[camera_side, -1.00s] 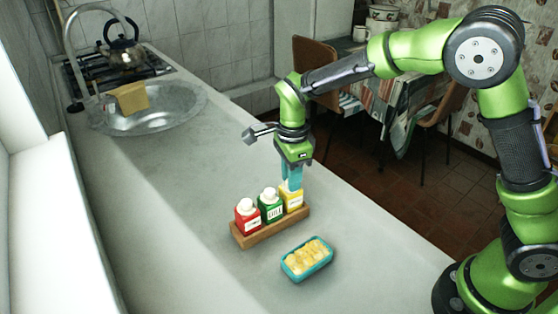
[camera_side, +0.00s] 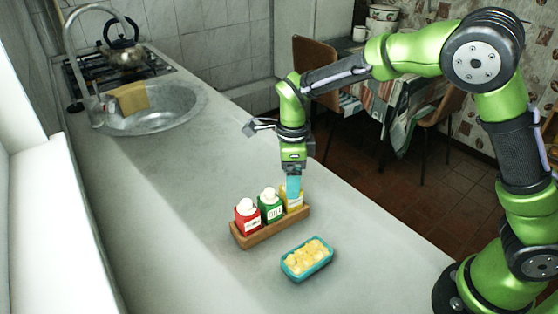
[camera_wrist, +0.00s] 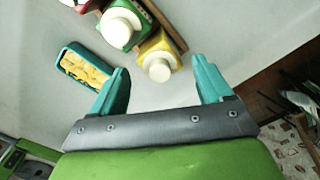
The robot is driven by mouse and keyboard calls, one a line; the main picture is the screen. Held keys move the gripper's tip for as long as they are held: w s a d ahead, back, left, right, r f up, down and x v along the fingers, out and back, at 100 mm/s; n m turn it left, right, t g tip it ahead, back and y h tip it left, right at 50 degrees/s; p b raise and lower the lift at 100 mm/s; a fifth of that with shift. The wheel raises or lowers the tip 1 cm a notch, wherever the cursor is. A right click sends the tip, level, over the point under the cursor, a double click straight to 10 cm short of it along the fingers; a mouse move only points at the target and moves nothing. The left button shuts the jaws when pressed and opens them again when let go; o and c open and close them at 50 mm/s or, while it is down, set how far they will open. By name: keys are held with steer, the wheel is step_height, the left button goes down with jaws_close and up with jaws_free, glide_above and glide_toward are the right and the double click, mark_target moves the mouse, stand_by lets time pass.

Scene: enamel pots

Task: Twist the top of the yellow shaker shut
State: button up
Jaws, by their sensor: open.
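The yellow shaker (camera_side: 294,206) stands upright at the right end of a wooden rack (camera_side: 262,237). In the wrist view the yellow shaker (camera_wrist: 154,44) shows its round white top, which lies between the two fingertips in the picture. My gripper (camera_side: 293,186) points straight down over the shaker, and its teal fingers hide the top in the side view. In the wrist view my gripper (camera_wrist: 160,64) is open, with a gap between each finger and the white top. I cannot tell how far the top is turned.
A green shaker (camera_side: 270,208) and a red shaker (camera_side: 247,219) with white tops stand left of the yellow one in the rack. A teal dish (camera_side: 307,259) of yellow pieces sits in front. The counter (camera_side: 190,220) left of the rack is clear.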

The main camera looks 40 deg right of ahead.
steer(key=shift+r, duration=3.5)
steer(key=shift+r, duration=0.1)
step_height(320, 180, up, 16)
steer(key=s+d+f+n+t+y, duration=0.1)
steer(key=s+d+f+n+t, duration=0.2)
steer(key=s+n, duration=0.6)
steer(key=s+d+f+n+t+y, duration=0.1)
steer(key=s+d+f+n+t, duration=0.3)
steer(key=s+n, duration=0.6)
steer(key=shift+d+f+n, duration=0.7)
steer(key=shift+d+n, duration=0.1)
steer(key=shift+n, duration=0.2)
